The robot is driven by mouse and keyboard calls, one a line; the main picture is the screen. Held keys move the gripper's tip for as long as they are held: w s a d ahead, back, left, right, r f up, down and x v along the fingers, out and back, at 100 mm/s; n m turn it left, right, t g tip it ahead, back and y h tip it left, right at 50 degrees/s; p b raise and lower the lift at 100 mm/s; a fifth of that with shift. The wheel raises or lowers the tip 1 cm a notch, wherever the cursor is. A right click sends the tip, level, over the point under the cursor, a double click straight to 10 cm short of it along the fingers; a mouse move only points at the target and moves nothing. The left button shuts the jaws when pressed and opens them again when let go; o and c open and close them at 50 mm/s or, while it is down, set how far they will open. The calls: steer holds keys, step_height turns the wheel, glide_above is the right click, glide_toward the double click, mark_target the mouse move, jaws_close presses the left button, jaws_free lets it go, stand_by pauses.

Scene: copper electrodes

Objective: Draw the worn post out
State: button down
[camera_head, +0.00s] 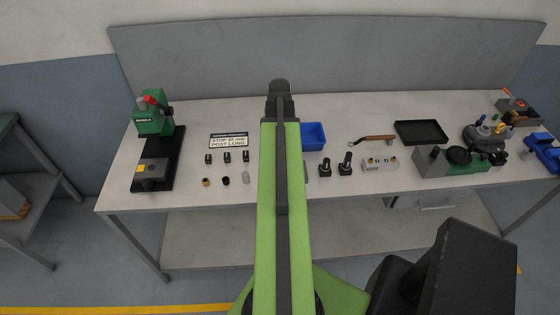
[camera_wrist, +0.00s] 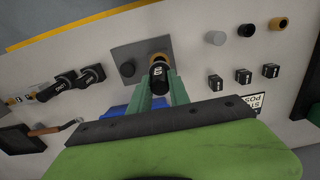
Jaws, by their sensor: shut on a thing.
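In the wrist view, my gripper (camera_wrist: 160,84) has its two green fingers shut on a dark post (camera_wrist: 158,70) with a white mark on its end. A brass-coloured ring or socket (camera_wrist: 160,56) on a grey plate (camera_wrist: 129,48) shows right behind the post. I cannot tell whether the post's lower end is still inside it. In the head view my green arm covers the gripper and most of the plate.
A blue bin (camera_head: 313,136) stands behind the plate, close right of my arm. Small black blocks (camera_head: 227,157) and short cylinders (camera_head: 206,182) are left of it. Two black handled pieces (camera_head: 325,170) (camera_head: 346,163) and a white strip (camera_head: 381,165) are right. A black tray (camera_head: 421,132) lies behind.

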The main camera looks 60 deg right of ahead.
steer(key=shift+r+p, duration=2.05)
steer(key=shift+r, duration=0.3)
steer(key=shift+f, duration=0.1)
